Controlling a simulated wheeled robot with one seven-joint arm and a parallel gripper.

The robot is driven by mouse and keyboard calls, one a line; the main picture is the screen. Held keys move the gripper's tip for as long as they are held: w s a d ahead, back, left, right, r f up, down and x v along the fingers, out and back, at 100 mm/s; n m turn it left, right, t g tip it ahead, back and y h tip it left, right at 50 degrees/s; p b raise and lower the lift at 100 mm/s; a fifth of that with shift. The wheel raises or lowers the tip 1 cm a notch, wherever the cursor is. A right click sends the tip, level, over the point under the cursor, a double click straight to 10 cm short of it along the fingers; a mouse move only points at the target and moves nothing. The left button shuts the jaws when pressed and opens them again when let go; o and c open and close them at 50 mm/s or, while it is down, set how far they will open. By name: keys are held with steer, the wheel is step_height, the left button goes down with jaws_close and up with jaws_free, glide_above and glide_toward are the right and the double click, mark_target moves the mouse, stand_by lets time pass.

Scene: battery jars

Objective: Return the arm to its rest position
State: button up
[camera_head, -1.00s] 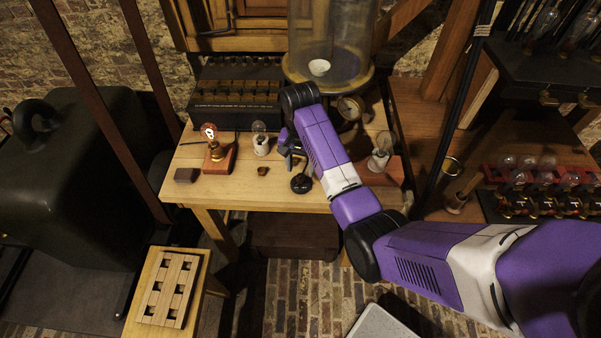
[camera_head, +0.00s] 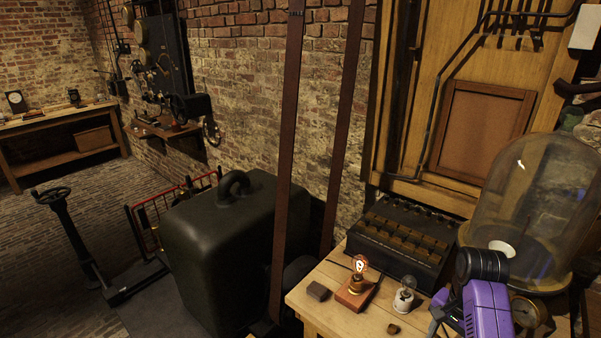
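My purple arm (camera_head: 487,308) comes in at the lower right corner of the head view, above the wooden table (camera_head: 335,315). Part of my gripper (camera_head: 440,318) shows as dark grey parts at the left of the arm, near the bottom edge. Its fingertips are too small and cut off to tell whether it is open or shut. A lit bulb on a reddish wooden base (camera_head: 353,299) stands left of it. A clear bulb on a white holder (camera_head: 404,296) stands between them. A small brown piece (camera_head: 393,329) lies just left of the gripper.
A black box with rows of brass parts (camera_head: 403,243) stands at the table's back. A glass bell jar (camera_head: 540,200) and a round gauge (camera_head: 525,311) are close behind my arm. A big dark green tank (camera_head: 235,250) stands left of the table.

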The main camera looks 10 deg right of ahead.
steer(key=s+a+f+n+t+h, duration=0.1)
steer(key=s+a+f+n+t, duration=0.1)
steer(key=s+a+f, duration=0.3)
steer(key=s+a+f+n+t+h, duration=0.1)
steer(key=s+a+f+n+t, duration=0.1)
steer(key=s+a+f, duration=0.35)
steer(key=s+a+n+t, duration=0.3)
steer(key=s+a+t, duration=0.1)
steer(key=s, duration=0.2)
steer(key=s+a+r+n+t+y, duration=0.1)
steer(key=s+a+r+n+t, duration=0.15)
steer(key=s+r, duration=0.4)
steer(key=s+a+r+n+t, duration=0.2)
steer(key=s+a+r, duration=0.15)
steer(key=r, duration=0.55)
steer(key=s+a+r+n+t+y, duration=0.1)
steer(key=s+a+r+n+t, duration=0.15)
steer(key=s+r, duration=0.4)
steer(key=shift+m, duration=0.4)
steer(key=f+b, duration=0.1)
steer(key=b, duration=0.1)
steer(key=w+f+b, duration=0.1)
steer(key=b, duration=0.1)
steer(key=d+f+b, duration=0.1)
steer(key=f+b, duration=0.1)
steer(key=shift+w+f, duration=0.1)
steer(key=shift+w, duration=0.25)
